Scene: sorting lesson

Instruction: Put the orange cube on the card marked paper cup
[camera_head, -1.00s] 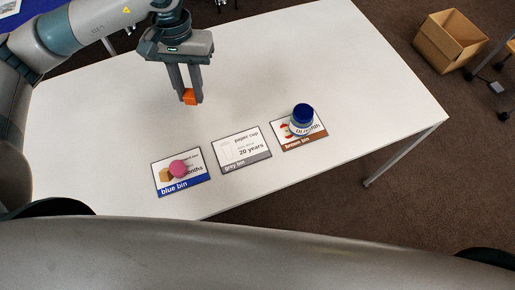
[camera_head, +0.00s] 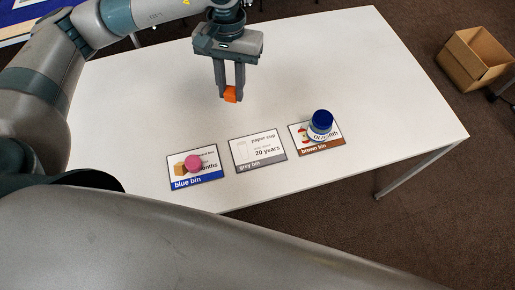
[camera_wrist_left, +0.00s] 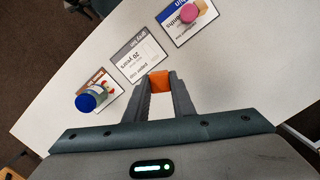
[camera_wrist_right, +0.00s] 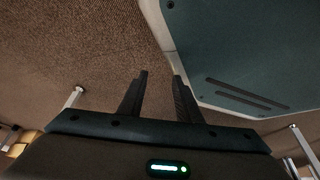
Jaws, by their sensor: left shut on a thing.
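My left gripper (camera_head: 231,95) is shut on the orange cube (camera_head: 230,94) and holds it above the white table, behind the cards. The cube also shows between the fingertips in the left wrist view (camera_wrist_left: 159,82). The card marked paper cup (camera_head: 257,150), with a grey strip reading grey bin, lies flat in the middle of the row with nothing on it. It also shows in the left wrist view (camera_wrist_left: 138,53), beyond the cube. My right gripper (camera_wrist_right: 160,80) shows only in the right wrist view, with its fingers apart and nothing between them.
The blue bin card (camera_head: 180,182) at left bears a pink round thing (camera_head: 193,163). The brown bin card (camera_head: 322,149) at right bears a jar with a blue lid (camera_head: 321,121). The table (camera_head: 150,100) is clear behind the cards. A cardboard box (camera_head: 472,58) stands on the floor.

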